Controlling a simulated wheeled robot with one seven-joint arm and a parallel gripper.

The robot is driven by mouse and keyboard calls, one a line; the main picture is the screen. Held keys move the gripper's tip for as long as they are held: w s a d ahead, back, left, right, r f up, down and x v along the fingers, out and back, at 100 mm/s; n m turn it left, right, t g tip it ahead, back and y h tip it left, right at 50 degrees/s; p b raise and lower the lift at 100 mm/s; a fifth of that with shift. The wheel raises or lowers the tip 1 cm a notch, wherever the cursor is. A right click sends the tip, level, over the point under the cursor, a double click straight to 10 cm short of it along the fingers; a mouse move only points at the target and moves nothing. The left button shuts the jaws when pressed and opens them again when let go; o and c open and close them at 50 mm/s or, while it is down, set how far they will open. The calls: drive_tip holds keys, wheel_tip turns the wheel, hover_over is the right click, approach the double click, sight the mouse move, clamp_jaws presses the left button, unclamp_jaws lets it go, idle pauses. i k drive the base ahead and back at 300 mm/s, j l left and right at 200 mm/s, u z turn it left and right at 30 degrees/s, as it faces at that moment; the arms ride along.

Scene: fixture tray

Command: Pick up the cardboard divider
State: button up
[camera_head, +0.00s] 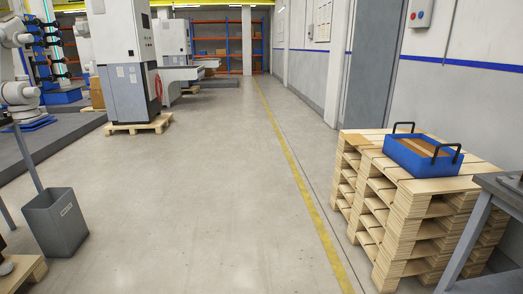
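A blue tray (409,160) with two black upright handles sits on top of a stack of wooden pallets (395,222) at the right. Inside it is a brown, cardboard-coloured piece (430,145), which looks like the divider. The tray walls hide its lower part, and its exact shape is too small to tell. My gripper is not in view.
A grey metal table (492,190) stands at the lower right, close to the pallets. A grey bin (55,222) stands at the left. A wide concrete floor with a yellow line (298,180) is clear in the middle. White machines (125,60) stand farther back.

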sight(356, 139)
drive_tip(key=i, duration=1.9)
drive_tip(key=i+j+z, duration=0.25)
drive_tip(key=i+z, duration=0.15)
drive_tip(key=i, duration=0.35)
drive_tip(key=i+j+z, duration=0.4)
drive_tip(key=i, duration=0.3)
drive_tip(key=i+j+z, duration=0.4)
drive_tip(key=i+j, duration=0.2)
drive_tip(key=j, duration=0.1)
